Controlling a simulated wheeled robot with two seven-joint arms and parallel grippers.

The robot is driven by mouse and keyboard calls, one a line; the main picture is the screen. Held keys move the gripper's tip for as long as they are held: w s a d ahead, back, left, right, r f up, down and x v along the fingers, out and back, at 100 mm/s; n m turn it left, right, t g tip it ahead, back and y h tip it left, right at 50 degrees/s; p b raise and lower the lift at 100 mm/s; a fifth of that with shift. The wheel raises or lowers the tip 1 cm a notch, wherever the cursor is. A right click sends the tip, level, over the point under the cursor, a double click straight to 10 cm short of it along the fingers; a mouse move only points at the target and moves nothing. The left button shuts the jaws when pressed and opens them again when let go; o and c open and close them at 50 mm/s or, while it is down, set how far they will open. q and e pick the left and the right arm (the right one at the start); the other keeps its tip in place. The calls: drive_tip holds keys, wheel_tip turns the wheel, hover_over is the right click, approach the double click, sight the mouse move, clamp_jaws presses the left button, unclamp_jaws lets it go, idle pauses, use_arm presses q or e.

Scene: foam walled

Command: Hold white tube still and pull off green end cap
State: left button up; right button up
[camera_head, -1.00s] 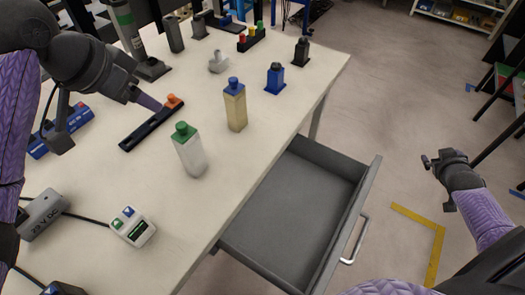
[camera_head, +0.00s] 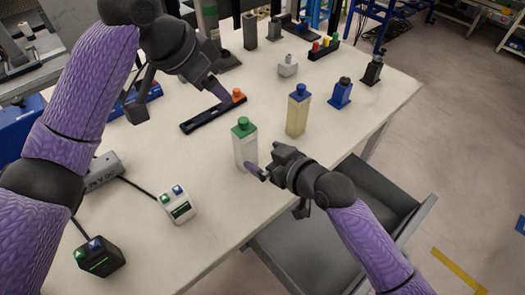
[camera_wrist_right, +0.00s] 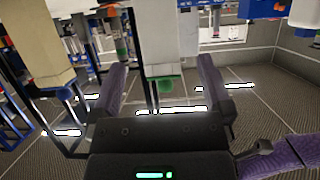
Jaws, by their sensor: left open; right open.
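The white tube (camera_head: 245,152) stands upright on the table with its green end cap (camera_head: 243,127) on top. My right gripper (camera_head: 266,160) is open beside the tube's near right side, below the cap. In the right wrist view, the picture looks upside down. There the tube (camera_wrist_right: 172,42) and green cap (camera_wrist_right: 166,85) appear between the two spread fingers (camera_wrist_right: 163,88), with a gap on each side. Whether a finger touches the tube cannot be told. My left gripper (camera_head: 180,102) is open and empty, above the table to the upper left of the tube.
A beige bottle with a blue cap (camera_head: 298,115) stands right of the tube. A dark bar with an orange knob (camera_head: 205,117) lies below my left gripper. A button box (camera_head: 177,205) sits nearer.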

drive_tip(key=x, duration=0.8)
drive_tip(key=c, duration=1.3)
use_arm(q)
drive_tip(key=shift+o, duration=1.2)
use_arm(e)
drive_tip(key=shift+c, duration=0.2)
use_arm(q)
drive_tip(key=o, duration=0.3)
drive_tip(key=d+n, duration=0.1)
drive_tip(key=n, duration=0.1)
drive_tip(key=d+n+y, duration=0.1)
drive_tip(key=n, duration=0.1)
drive_tip(key=shift+d+f, duration=0.15)
drive_tip(key=shift+f, duration=0.2)
drive_tip(key=n+y, duration=0.6)
drive_tip(key=n, duration=0.6)
approach(245, 122)
drive_tip(key=shift+t, duration=0.3)
drive_tip(key=x, duration=1.1)
drive_tip(key=shift+s, duration=0.2)
use_arm(e)
drive_tip(key=shift+f, duration=0.1)
